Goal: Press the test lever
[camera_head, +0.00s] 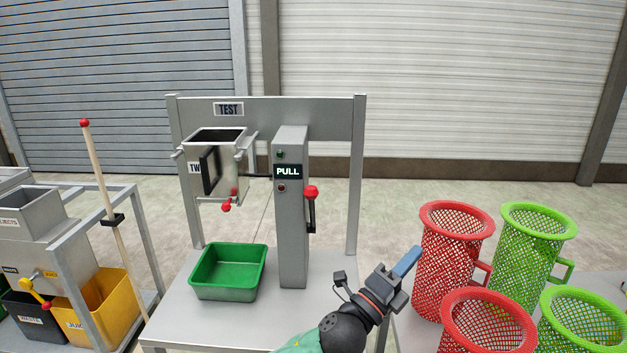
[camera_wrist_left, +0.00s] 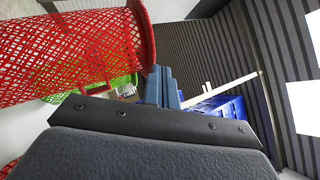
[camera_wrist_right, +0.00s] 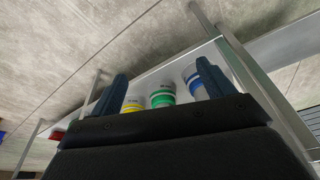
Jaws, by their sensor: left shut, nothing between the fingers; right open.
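The test stand (camera_head: 235,106) is a grey frame with a TEST label. Its grey column (camera_head: 291,240) shows a lit PULL display (camera_head: 287,171). The test lever (camera_head: 311,193) has a red knob and a dark arm hanging down on the column's right side. My left gripper (camera_head: 410,261) is right of the column and lower in the picture than the lever, apart from it. Its blue fingers are closed together and empty, and they show in the left wrist view (camera_wrist_left: 162,87). My right gripper (camera_wrist_right: 160,88) is open and empty in its own wrist view and outside the head view.
Red mesh baskets (camera_head: 445,265) and green ones (camera_head: 530,250) stand close to the right of my left gripper. A metal box (camera_head: 222,175) hangs over a green tray (camera_head: 232,292) left of the column. Cylinders with coloured bands (camera_wrist_right: 162,96) appear beyond my right fingers.

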